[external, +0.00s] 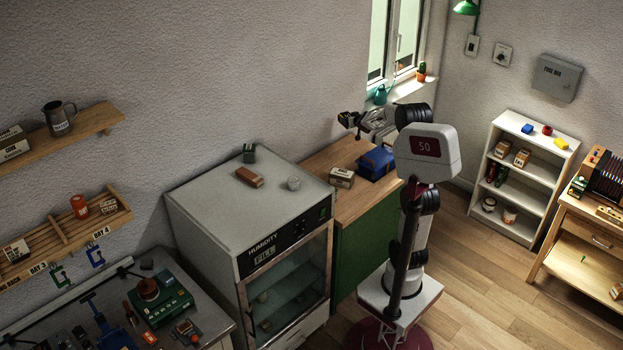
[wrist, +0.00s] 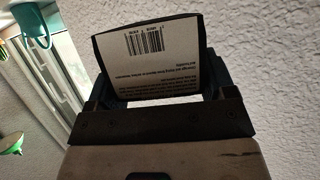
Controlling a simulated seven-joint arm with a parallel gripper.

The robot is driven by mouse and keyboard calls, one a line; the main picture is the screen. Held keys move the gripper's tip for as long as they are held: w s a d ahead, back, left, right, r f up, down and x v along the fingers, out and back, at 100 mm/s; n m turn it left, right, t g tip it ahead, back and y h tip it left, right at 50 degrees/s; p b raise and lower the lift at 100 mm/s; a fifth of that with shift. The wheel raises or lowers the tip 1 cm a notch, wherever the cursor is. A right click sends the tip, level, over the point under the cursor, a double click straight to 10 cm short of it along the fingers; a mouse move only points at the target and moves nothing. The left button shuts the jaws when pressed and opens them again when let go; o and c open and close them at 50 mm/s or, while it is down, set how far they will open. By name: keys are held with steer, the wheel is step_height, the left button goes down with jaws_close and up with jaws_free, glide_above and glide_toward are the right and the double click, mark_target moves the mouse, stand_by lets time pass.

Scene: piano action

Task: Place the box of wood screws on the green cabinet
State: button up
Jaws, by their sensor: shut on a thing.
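The green cabinet (external: 363,246) has a wooden top (external: 327,156) and stands right of the humidity cabinet. My gripper (external: 348,119) is raised above the back of that top, near the wall and left of the window. It is shut on a box (wrist: 150,55), which shows a white face with a barcode and small print between the fingers in the wrist view. No product name is readable on that face, so I cannot confirm it is the wood screws. The box looks small and dark in the external view, clear of the wooden top.
On the wooden top are a small labelled carton (external: 341,178) and a blue object (external: 377,164); its left and back part is clear. The humidity cabinet (external: 205,190) carries a brown block (external: 250,177). A teal watering can (external: 381,95) stands on the windowsill.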

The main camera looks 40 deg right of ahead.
steer(key=s+d+f+m+g+h, duration=0.1)
steer(key=s+d+f+m+h, duration=0.1)
steer(key=d, duration=0.5)
steer(key=s+d+f+m+g+h, duration=0.1)
steer(key=s+d+f+m+h, duration=0.1)
steer(key=s+d+f, duration=0.3)
steer(key=s+d, duration=0.2)
steer(key=shift+s+d+m+h, duration=0.3)
steer(key=shift+d+h, duration=0.1)
steer(key=shift+r, duration=0.1)
stand_by(0.5)
steer(key=w+r+n+t+y, duration=0.1)
steer(key=w+r+n+y, duration=0.15)
steer(key=w, duration=0.25)
steer(key=w+d+r+n+t+y, duration=0.1)
steer(key=w+r+n+y, duration=0.1)
steer(key=w+n+y, duration=0.25)
steer(key=w+r+n+t+y, duration=0.1)
steer(key=w+r+n+y, duration=0.15)
steer(key=w, duration=0.35)
step_height(320, 180, down, 10)
steer(key=s+a+n+g+y, duration=0.1)
steer(key=s+n+g+y, duration=0.1)
steer(key=n+g+y, duration=0.6)
steer(key=shift+s+n+g+y, duration=0.2)
steer(key=shift+n+g+y, duration=0.2)
steer(key=shift+n+y, duration=1.55)
